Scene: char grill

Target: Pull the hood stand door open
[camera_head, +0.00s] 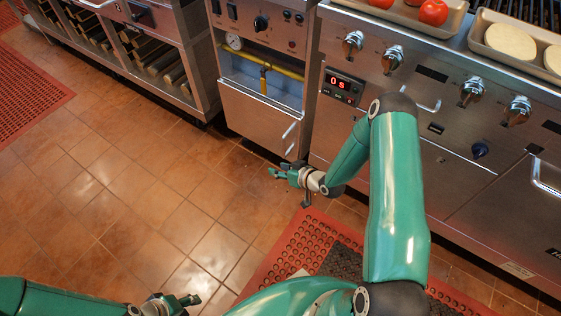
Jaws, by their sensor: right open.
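The stainless stand in the middle has a plain steel door (255,118) low on its front, which I take for the hood stand door; it looks closed. A short bright bar handle (290,130) sits near its right edge, with another bright bar just below it. My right gripper (279,171) is open and empty. It appears below and in front of the door's lower right corner, apart from the handle in the picture. My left gripper (184,301) is low in the picture over the floor, away from the door; its finger opening is unclear.
Above the door is an open bay with a yellow pipe (265,69) and a gauge. To the right stands a steel grill counter (450,150) with knobs and trays. A wood rack (150,60) stands left.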

